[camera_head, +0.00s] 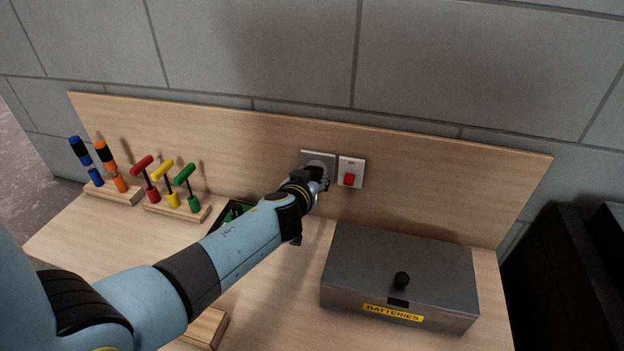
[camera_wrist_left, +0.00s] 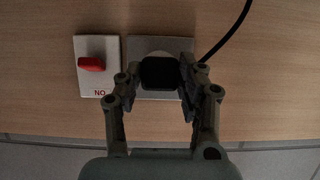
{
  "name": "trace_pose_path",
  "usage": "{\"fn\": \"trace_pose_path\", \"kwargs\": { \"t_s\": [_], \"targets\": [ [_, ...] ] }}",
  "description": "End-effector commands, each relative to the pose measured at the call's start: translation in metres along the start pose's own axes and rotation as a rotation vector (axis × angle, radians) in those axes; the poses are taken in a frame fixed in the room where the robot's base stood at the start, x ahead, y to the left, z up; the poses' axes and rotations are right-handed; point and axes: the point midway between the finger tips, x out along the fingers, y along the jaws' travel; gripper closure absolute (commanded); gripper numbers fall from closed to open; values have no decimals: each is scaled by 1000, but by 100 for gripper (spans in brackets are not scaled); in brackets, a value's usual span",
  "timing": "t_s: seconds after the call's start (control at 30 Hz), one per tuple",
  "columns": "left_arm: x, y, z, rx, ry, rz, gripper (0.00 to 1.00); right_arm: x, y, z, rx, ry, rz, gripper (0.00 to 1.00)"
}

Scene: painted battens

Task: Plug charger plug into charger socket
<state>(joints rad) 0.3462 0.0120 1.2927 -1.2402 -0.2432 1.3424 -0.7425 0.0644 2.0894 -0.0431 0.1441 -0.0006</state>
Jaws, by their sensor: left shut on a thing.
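The charger socket (camera_head: 318,155) is a grey plate with a pale round recess on the wooden back panel. It also shows in the left wrist view (camera_wrist_left: 140,44), partly covered. My left gripper (camera_head: 319,181) is at the socket. In the left wrist view its fingers (camera_wrist_left: 160,80) are closed on both sides of the dark, square charger plug (camera_wrist_left: 160,73). The plug is in front of the socket's round recess. I cannot tell whether it is seated, as its front side is hidden. My right gripper is in neither view.
A white switch plate with a red rocker (camera_head: 350,180) sits right beside the socket. A grey battery box (camera_head: 400,270) stands at the bench's right. Screwdrivers (camera_head: 104,153) and T-handled tools (camera_head: 165,172) stand in wooden racks at left. A black cable (camera_wrist_left: 228,34) hangs near the plug.

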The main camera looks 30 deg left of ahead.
Motion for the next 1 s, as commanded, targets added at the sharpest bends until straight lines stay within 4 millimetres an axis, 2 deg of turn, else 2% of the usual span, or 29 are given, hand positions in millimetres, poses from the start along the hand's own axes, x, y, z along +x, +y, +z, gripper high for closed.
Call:
{"fn": "trace_pose_path", "kwargs": {
  "t_s": [1.0],
  "targets": [
    [0,0,-1,0,1,0,90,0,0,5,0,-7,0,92]
  ]
}}
